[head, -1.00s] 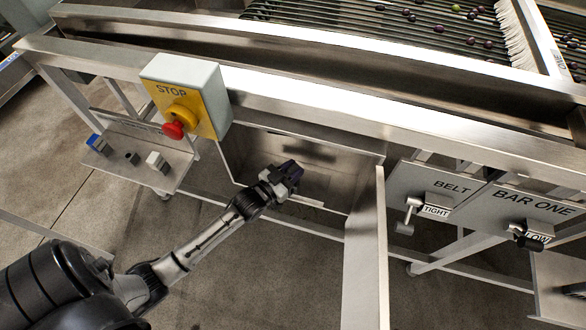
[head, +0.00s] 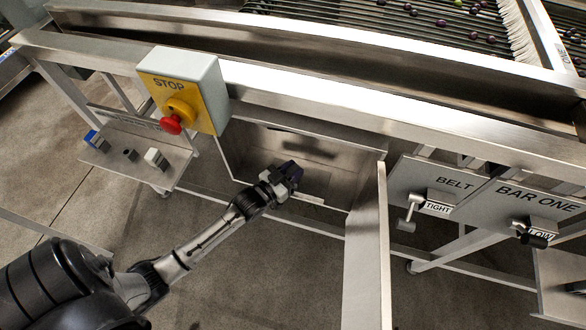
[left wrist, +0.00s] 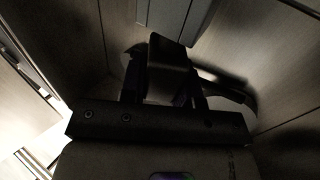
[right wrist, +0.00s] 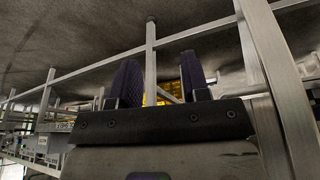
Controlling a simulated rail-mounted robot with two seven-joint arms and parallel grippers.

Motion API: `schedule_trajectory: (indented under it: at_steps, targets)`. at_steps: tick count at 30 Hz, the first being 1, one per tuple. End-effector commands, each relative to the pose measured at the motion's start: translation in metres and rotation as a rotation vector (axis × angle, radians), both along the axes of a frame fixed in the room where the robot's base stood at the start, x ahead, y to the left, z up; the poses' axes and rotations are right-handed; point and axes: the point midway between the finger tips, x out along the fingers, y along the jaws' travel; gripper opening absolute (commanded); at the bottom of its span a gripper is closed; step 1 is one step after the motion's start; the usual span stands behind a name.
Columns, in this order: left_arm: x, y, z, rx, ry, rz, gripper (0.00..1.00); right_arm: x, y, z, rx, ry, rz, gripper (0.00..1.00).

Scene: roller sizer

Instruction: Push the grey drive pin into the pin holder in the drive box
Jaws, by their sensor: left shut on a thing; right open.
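The drive box (head: 232,158) is an open metal box under the machine's front rail, with its door (head: 366,250) swung open. My left gripper (head: 292,170) reaches into it. In the left wrist view my left gripper (left wrist: 160,90) is shut on a dark block-like thing, the drive pin (left wrist: 168,68); its grey colour is lost in the shade. A dark upright piece (left wrist: 170,16) stands just beyond the pin, maybe the pin holder. I cannot tell whether they touch. My right gripper (right wrist: 162,85) is open and empty, away from the box.
A yellow stop box (head: 185,92) with a red button sticks out above the box's left side. BELT and BAR ONE panels (head: 432,185) with handles are at right.

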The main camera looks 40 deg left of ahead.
Motion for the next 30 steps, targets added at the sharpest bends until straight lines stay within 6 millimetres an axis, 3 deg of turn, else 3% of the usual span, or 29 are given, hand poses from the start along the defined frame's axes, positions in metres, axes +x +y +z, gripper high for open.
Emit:
schedule_trajectory:
  at_steps: [18, 19, 28, 30]
  targets:
    - [0.0, 0.0, -0.015, 0.0, 0.0, 0.0, 0.07, 0.0, -0.002, -0.008, -0.008, 0.0, 0.006, 0.43]
    - [0.0, 0.0, -0.015, 0.0, 0.0, 0.0, 0.3, 0.0, -0.003, -0.008, -0.009, 0.0, 0.005, 0.43]
    - [0.0, 0.0, -0.015, 0.0, -0.001, 0.0, 0.59, 0.0, -0.003, -0.007, -0.009, 0.0, 0.006, 0.43]
    - [0.0, 0.0, -0.015, 0.0, -0.001, 0.0, 0.59, 0.0, -0.003, -0.007, -0.009, 0.0, 0.006, 0.43]
